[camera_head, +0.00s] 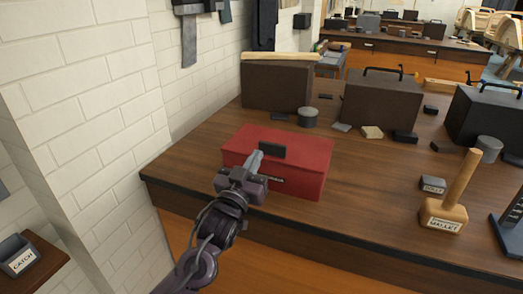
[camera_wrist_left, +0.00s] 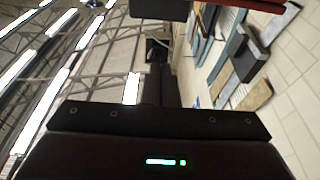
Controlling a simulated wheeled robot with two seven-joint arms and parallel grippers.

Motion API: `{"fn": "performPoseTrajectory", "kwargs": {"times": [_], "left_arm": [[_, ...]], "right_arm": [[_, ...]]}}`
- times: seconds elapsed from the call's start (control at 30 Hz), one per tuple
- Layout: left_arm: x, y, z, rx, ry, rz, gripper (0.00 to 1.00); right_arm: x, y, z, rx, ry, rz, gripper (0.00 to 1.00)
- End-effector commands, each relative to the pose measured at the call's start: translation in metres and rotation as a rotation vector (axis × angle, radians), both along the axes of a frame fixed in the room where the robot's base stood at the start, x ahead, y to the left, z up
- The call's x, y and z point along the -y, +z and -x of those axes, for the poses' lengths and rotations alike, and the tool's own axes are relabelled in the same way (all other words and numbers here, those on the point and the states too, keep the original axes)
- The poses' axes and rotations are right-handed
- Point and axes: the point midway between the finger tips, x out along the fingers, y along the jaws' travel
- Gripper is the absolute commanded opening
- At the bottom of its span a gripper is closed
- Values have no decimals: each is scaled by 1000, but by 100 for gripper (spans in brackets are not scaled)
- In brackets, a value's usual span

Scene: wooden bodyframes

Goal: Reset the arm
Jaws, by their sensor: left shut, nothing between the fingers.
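My left gripper (camera_head: 255,160) is shut and empty. In the head view its fingers point up and overlap the front of a red toolbox (camera_head: 305,160), just below the box's dark handle (camera_head: 272,151). I cannot tell whether the fingers touch the box. In the left wrist view the closed dark fingers (camera_wrist_left: 160,85) point away over the gripper body, with nothing between them. A strip of red shows at the top edge there. My right gripper is not in view.
The toolbox stands near the front left edge of a wooden workbench (camera_head: 365,215). Dark cases (camera_head: 380,104) stand behind it. A wooden mallet (camera_head: 455,195) stands at the right. A white brick wall (camera_head: 95,120) and a small shelf with a grey bin (camera_head: 17,254) are at the left.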

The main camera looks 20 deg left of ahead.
Motion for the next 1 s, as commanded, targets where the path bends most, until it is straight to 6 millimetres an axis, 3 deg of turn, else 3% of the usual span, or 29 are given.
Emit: {"fn": "performPoseTrajectory", "kwargs": {"times": [0.3, 0.37, 0.47, 0.6, 0.7, 0.8, 1.0], "left_arm": [[0, -7, 13, -15, 2, 1, 0], [2, -17, 16, -62, 4, 3, 0], [8, -53, 29, -228, 10, 6, 0], [18, -126, 75, -593, 9, -14, 0], [23, -164, 115, -820, -3, -44, 0], [26, -189, 150, -993, -18, -73, 0], [27, -217, 212, -1255, -47, -124, 0]], "right_arm": [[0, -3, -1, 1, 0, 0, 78], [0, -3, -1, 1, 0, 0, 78], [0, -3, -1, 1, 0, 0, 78], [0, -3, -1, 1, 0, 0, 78], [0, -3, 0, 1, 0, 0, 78], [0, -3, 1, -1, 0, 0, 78], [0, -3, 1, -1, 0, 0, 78]]}}
